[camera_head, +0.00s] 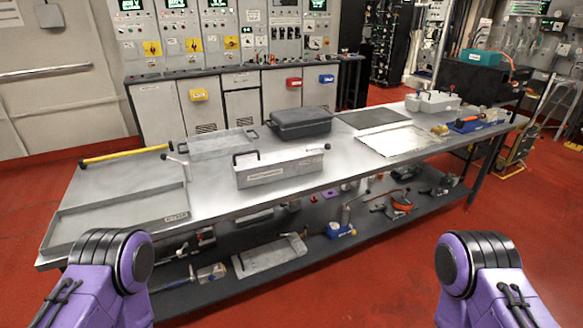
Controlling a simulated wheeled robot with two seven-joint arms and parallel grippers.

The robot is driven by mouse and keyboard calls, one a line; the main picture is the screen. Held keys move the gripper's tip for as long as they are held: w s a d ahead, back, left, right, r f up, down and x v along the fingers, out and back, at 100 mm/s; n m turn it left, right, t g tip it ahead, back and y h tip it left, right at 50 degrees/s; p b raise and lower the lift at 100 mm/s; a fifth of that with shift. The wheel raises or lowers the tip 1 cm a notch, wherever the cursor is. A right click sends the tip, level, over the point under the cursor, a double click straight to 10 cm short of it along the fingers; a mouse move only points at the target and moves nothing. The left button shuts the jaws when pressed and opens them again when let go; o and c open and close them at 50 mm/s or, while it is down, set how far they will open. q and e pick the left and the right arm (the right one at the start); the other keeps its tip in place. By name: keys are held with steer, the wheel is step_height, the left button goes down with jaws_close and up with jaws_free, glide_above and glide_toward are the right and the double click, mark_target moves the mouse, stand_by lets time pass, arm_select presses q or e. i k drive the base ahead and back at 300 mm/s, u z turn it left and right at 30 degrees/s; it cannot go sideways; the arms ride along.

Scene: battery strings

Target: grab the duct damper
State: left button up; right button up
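A long grey metal box (280,170) stands near the front edge of the middle of the metal table (340,175). It has a black handle at its left end, a small black knob at its right end and a label on its front. It may be the duct damper, but I cannot read the label. A shallow grey frame (216,152) with a dark handle lies behind it to the left; I cannot tell what it is. Purple links of both my arms show at the bottom corners, apart from the table. Neither gripper is in view.
A large shallow tray (72,229) fills the table's left end, with a yellow bar behind it. A black case (301,123) and a dark mat (371,118) lie at the back. Tools crowd the lower shelf (300,266). Red floor is open in front.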

mark_target(257, 169)
steer(key=z, duration=0.6)
steer(key=i, duration=1.15)
steer(key=u, duration=0.35)
